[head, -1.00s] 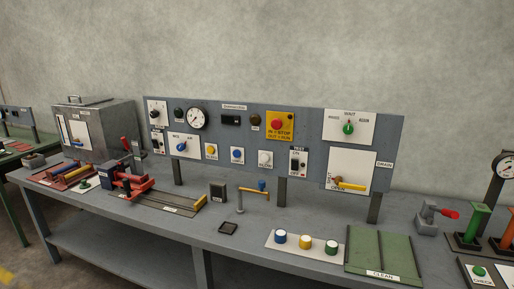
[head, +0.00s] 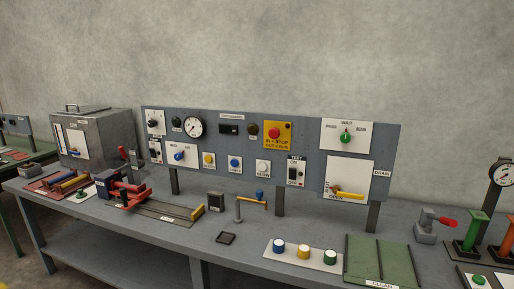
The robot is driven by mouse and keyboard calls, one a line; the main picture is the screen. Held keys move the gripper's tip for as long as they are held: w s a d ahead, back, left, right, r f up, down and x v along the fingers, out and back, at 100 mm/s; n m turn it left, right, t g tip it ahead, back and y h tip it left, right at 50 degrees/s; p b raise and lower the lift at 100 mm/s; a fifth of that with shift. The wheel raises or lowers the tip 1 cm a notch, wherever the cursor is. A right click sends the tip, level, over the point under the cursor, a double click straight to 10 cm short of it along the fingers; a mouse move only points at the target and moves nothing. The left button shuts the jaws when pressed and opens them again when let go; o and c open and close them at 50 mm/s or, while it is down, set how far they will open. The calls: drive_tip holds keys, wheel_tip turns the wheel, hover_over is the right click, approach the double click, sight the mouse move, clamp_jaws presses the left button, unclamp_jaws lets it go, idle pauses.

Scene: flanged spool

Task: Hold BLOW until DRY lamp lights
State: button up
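A grey control panel (head: 300,168) stands upright along the back of the bench. Its lower row carries a yellow button (head: 209,159), a blue button (head: 235,162) and a white button (head: 263,167); their small labels are too fine to read, so I cannot tell which is BLOW. Two dark round lamps sit above, a greenish one (head: 176,123) and a brownish one (head: 253,130). Neither looks lit, and I cannot read which is DRY.
The panel also has a red stop button (head: 273,133) on yellow, a gauge (head: 194,127) and a yellow DRAIN lever (head: 347,195). In front are a nozzle stand (head: 239,213), a white plate with blue, yellow and green caps (head: 292,260), and a green CLEAN tray (head: 390,262).

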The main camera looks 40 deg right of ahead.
clamp_jaws()
idle(1.3)
